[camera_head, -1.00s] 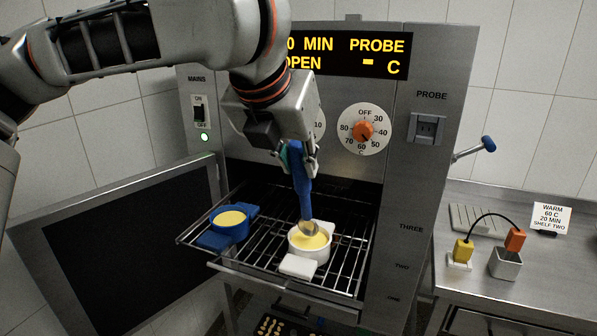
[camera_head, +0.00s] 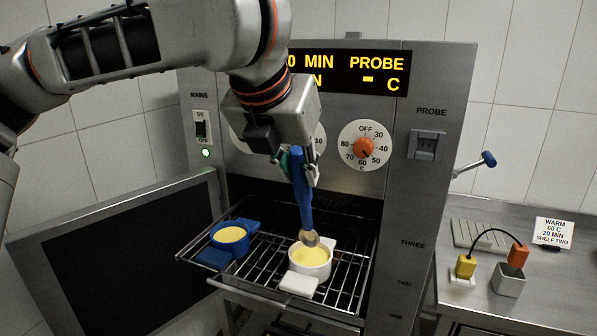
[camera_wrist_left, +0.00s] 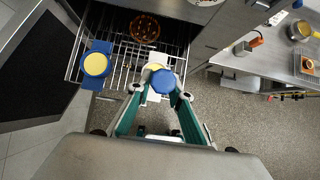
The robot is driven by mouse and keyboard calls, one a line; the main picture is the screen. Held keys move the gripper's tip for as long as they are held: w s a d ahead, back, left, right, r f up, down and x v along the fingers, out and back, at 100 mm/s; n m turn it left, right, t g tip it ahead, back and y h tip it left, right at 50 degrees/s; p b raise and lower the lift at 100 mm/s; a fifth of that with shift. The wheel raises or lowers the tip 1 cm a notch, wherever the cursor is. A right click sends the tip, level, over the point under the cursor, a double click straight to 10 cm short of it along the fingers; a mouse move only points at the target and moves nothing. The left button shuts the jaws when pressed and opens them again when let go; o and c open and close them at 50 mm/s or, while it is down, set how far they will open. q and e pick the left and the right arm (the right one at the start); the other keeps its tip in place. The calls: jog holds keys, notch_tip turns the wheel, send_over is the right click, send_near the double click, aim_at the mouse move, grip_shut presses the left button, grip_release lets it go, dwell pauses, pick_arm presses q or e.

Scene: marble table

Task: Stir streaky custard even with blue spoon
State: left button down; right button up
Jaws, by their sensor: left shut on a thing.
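My left gripper (camera_head: 298,172) is shut on the blue spoon (camera_head: 302,190), which hangs handle up with its metal bowl down. The spoon's bowl (camera_head: 310,238) is at the custard in the white dish (camera_head: 309,270), by the far rim; how deep it dips I cannot tell. The custard (camera_head: 308,256) looks yellow, with paler patches. In the left wrist view the spoon's blue end (camera_wrist_left: 163,82) covers much of the white dish. A blue dish (camera_head: 230,240) of yellow custard stands to the left on the same rack. My right gripper is not in view.
The wire rack (camera_head: 265,268) is pulled out of the open oven (camera_head: 400,240). The oven door (camera_head: 130,250) hangs open at left. A dark round item (camera_wrist_left: 145,28) sits deeper inside.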

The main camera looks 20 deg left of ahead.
aim_at(298, 149)
pick_arm(q)
jog(key=shift+r, duration=2.3)
